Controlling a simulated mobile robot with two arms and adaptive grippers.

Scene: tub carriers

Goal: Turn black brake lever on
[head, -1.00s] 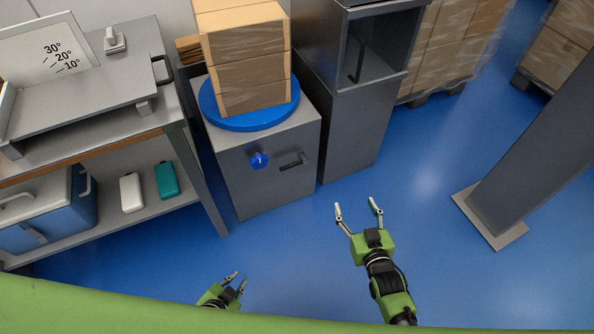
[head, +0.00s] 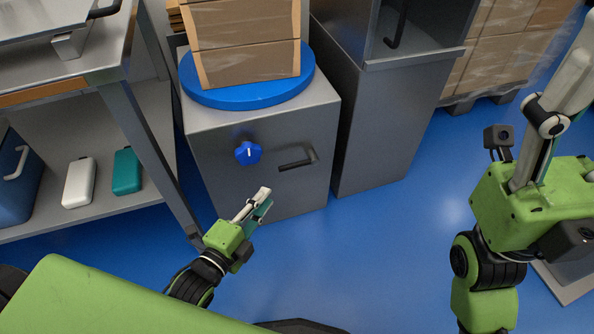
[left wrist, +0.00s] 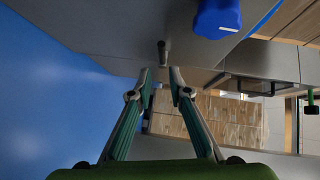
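The black brake lever (head: 297,161) is on the front of the grey cabinet (head: 215,182), right of a blue knob (head: 248,153). In the head view it lies nearly level. In the left wrist view the lever (left wrist: 162,52) shows nearly end-on, just beyond the fingertips, with a gap. My left gripper (head: 266,197) is below and left of the lever, pointing toward the cabinet front. In the left wrist view its fingers (left wrist: 161,73) stand apart with nothing between them. My right gripper (head: 572,85) is raised at the right edge, partly cut off.
A blue turntable (head: 250,95) with stacked cartons (head: 245,50) tops the cabinet. A tall grey unit (head: 375,130) stands at its right. A workbench leg (head: 150,145) is close at left. A white case (head: 79,183) and a teal case (head: 127,171) lie on the shelf.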

